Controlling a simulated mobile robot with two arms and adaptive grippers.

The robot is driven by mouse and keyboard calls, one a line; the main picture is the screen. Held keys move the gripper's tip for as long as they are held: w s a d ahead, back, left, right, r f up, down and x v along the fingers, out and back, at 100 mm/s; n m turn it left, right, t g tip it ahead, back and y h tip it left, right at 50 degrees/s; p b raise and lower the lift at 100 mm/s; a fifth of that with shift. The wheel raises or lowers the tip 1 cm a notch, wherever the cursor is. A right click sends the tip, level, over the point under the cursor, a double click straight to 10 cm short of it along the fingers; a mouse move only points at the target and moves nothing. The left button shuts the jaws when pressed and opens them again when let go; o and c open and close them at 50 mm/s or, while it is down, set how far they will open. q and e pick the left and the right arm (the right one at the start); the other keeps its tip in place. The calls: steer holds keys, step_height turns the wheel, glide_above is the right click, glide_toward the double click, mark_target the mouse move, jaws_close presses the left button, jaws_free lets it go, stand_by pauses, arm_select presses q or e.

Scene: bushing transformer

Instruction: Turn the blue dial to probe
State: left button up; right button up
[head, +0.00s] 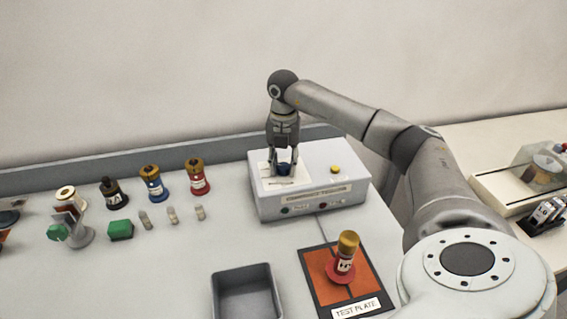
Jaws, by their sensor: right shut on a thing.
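The blue dial (284,169) sits on the top panel of the white tester box (318,169), towards its left side. My right gripper (283,167) points straight down over the dial and is shut on it, with a finger on either side. The fingers hide much of the dial. Markings on the pale panel around it are too small to read, so I cannot tell which setting it points to. My left gripper is not in the head view.
A yellow button (335,169) is right of the dial. In front are an orange test plate (318,264) with a red bushing (343,262) and an empty grey tray (247,297). Black, blue and red bushings (197,177) stand left. My right arm spans the right side.

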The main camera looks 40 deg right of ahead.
mark_target(284, 166)
steer(key=shift+r, duration=0.15)
steer(key=o, duration=1.1)
steer(key=shift+c, duration=0.2)
step_height(284, 166, up, 12)
